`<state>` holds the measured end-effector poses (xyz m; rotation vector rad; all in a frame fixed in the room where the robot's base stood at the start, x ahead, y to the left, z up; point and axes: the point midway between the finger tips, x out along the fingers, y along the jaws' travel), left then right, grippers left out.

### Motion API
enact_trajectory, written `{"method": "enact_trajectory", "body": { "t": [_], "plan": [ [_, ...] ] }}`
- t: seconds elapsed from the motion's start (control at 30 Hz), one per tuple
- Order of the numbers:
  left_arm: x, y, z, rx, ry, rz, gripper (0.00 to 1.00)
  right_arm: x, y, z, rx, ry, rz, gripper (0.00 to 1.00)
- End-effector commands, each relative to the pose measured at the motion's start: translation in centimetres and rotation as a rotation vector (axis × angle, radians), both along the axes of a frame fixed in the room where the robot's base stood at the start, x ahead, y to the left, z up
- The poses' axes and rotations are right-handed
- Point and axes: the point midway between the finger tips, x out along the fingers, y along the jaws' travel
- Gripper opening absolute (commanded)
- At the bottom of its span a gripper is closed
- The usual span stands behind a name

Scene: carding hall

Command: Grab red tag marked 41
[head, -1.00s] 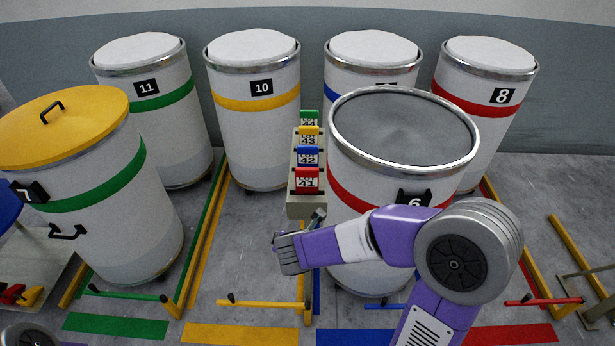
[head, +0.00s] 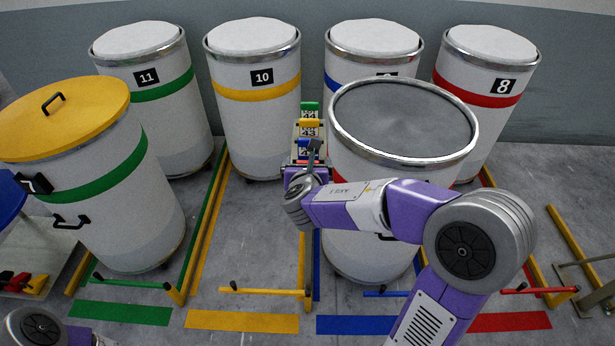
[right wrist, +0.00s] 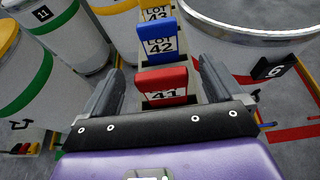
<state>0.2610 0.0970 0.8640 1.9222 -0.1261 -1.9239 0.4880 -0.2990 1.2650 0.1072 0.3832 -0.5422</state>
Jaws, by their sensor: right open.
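The red tag marked 41 (right wrist: 163,86) stands upright in the nearest place of a narrow tag rack (right wrist: 208,84), and its number faces me in the right wrist view. In the head view my right gripper (head: 309,160) covers most of it. My right gripper (right wrist: 158,82) is open, with one finger on each side of the red tag. I cannot tell whether either finger touches it. Behind it stand the blue tag 42 (right wrist: 157,40) and the yellow tag 43 (right wrist: 154,11). A green tag (head: 309,109) is at the far end. My left gripper is out of view.
Open drum 6 (head: 400,120) stands close to the right of the rack. Drums 11 (head: 146,105), 10 (head: 255,125) and 8 (head: 485,75) stand behind. Yellow-lidded drum 7 (head: 105,205) is at left. Coloured rails and floor marks lie in front.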

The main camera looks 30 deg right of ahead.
Motion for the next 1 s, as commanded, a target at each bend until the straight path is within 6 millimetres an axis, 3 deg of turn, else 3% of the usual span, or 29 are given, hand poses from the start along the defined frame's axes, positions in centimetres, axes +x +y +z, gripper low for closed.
{"method": "enact_trajectory", "body": {
  "t": [0.2, 0.7, 1.0],
  "plan": [
    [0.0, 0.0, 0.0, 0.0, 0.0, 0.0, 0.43, 0.07, -0.04, -0.04, 0.001, 0.0, 0.0, 0.94],
    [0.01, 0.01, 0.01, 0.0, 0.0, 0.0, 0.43, 0.04, -0.02, -0.04, 0.001, 0.0, 0.0, 0.18],
    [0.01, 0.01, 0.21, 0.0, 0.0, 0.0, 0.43, 0.06, -0.04, 0.72, 0.0, -0.004, -0.001, 0.18]
  ]
}}
